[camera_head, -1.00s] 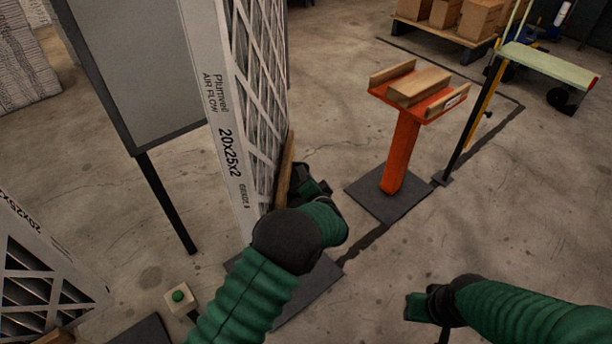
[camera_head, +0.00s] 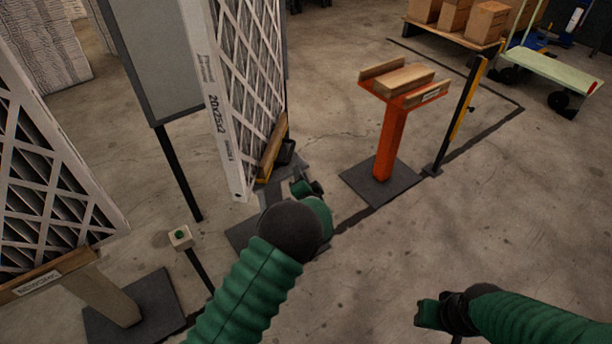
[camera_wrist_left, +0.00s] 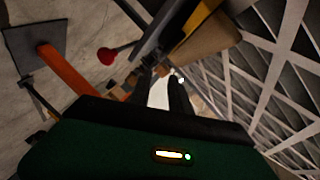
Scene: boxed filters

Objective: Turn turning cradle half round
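The turning cradle (camera_head: 272,152) holds a tall white-framed filter (camera_head: 222,105) upright, its printed edge facing me. The cradle's yellow side piece shows at the filter's lower right, and its post is partly hidden by my left arm. My left gripper (camera_head: 309,187) is just in front of and below the cradle, apart from it. In the left wrist view its two dark fingers (camera_wrist_left: 166,92) stand apart with a light gap between them. There the yellow and brown cradle part (camera_wrist_left: 205,28) and the filter mesh are beyond them. My right gripper (camera_head: 430,312) is low at right, over bare floor; its fingers are unclear.
An orange stand (camera_head: 388,140) with wooden blocks is right of the cradle. A second filter (camera_head: 45,165) rests on a stand at left. A green button post (camera_head: 180,237), a grey panel (camera_head: 158,60) and a green cart (camera_head: 552,70) stand around.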

